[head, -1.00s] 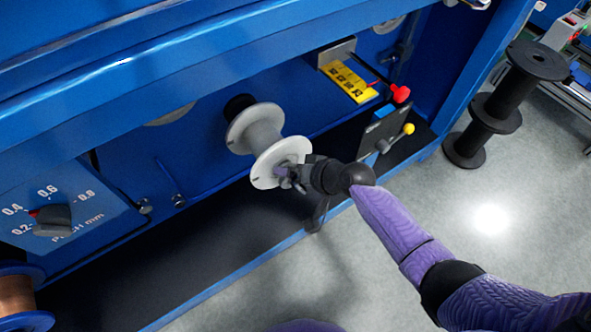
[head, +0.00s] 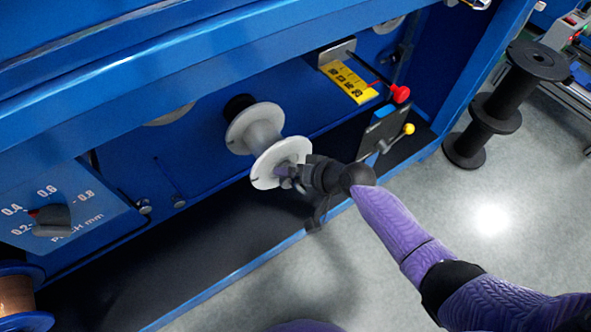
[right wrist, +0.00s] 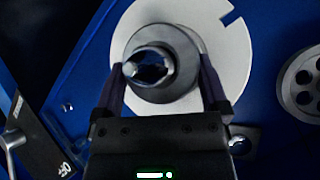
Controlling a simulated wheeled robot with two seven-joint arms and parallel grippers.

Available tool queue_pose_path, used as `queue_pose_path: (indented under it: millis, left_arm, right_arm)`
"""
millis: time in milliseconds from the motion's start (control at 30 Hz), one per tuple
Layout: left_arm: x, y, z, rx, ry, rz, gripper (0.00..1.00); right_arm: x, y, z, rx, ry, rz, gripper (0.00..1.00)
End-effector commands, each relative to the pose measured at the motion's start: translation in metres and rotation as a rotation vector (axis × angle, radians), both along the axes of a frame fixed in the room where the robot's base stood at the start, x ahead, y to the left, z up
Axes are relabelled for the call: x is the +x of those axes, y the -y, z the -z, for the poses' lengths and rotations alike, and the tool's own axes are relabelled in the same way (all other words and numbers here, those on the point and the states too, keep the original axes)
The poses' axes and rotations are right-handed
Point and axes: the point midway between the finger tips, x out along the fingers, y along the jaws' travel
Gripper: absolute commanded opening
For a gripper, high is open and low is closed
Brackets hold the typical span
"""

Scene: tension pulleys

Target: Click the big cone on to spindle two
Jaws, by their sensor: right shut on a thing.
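A light grey piece with two round flanges (head: 266,137), which I take to be the big cone, stands out from the blue machine front in the head view. A black round part (head: 238,105) shows behind its far flange; how it seats there is hidden. My right gripper (head: 290,175) is at the near flange, shut on the piece's hub. In the right wrist view the fingers (right wrist: 163,75) lie on both sides of the grey hub (right wrist: 165,93), which has a dark opening. The white notched flange (right wrist: 222,50) is behind it. My left gripper is not in view.
A yellow scale (head: 348,82), a red knob (head: 400,93) and a yellow-tipped lever (head: 408,129) are to the right. A pitch dial (head: 53,216) and copper spool (head: 18,295) are at left. A black spool (head: 485,110) stands on the floor. The dark shelf below is clear.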

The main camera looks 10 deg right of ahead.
Motion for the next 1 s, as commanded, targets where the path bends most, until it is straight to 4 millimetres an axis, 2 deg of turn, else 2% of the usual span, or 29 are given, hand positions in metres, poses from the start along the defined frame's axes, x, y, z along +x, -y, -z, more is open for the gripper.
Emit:
queue_pose_path:
  millis: [267, 300, 567, 667, 800, 1000]
  left_arm:
    - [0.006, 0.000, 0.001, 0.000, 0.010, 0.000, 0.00]
    - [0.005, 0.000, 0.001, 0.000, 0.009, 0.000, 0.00]
    - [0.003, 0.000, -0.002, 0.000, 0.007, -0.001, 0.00]
    - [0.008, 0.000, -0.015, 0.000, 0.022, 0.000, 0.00]
    - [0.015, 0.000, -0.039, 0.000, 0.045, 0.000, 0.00]
    - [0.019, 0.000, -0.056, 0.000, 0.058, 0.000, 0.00]
  right_arm:
    - [0.000, 0.000, 0.000, 0.001, 0.000, -0.001, 0.26]
    - [0.000, -0.001, 0.000, 0.001, 0.000, -0.001, 0.98]
    - [-0.001, 0.001, -0.003, 0.000, 0.000, 0.000, 1.00]
    - [-0.010, 0.009, -0.019, 0.000, 0.005, 0.001, 1.00]
    - [-0.032, 0.027, -0.046, -0.001, 0.006, 0.000, 1.00]
    - [-0.055, 0.045, -0.064, -0.001, 0.002, 0.001, 1.00]
